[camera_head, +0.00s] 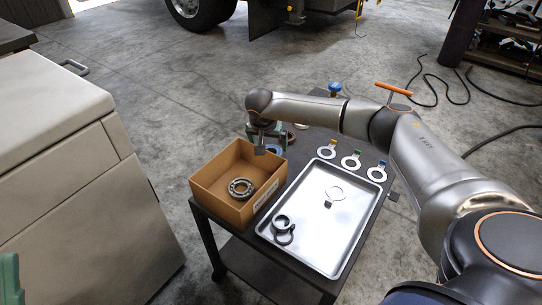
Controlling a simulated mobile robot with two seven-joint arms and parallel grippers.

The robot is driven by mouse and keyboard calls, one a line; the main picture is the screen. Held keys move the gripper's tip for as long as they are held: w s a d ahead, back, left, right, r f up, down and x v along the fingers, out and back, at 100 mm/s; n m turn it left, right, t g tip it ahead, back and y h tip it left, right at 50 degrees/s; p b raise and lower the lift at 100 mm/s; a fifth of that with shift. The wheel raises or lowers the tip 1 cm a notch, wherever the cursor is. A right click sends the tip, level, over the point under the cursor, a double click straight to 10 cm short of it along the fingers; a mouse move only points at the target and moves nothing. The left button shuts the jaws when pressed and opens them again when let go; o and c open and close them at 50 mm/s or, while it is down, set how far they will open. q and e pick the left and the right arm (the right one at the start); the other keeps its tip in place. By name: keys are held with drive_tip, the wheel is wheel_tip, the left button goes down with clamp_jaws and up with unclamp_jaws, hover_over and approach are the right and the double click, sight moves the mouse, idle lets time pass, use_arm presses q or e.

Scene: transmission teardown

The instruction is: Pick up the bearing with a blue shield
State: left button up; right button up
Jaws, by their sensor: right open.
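A bearing with a bluish face (277,149) sits on the dark cart top behind the cardboard box, partly hidden by my right gripper. My right gripper (266,147) points down just left of it, over the box's back edge. Its jaws are open, and I see nothing between them. I cannot tell whether a finger touches the bearing. Another ring-shaped part, brownish (290,136), lies just behind it, also partly covered. My left gripper is not in view.
The open cardboard box (206,198) holds a steel bearing (241,188). A grey cabinet (75,190) stands left.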

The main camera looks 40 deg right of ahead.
sight(270, 149)
drive_tip(key=b+x, duration=0.1)
drive_tip(key=x, duration=0.3)
drive_tip(key=shift+d+f+b, duration=0.1)
drive_tip(key=shift+f+b, duration=0.2)
drive_tip(key=shift+r, duration=0.1)
drive_tip(key=c, duration=1.4)
drive_tip(key=shift+w, duration=0.1)
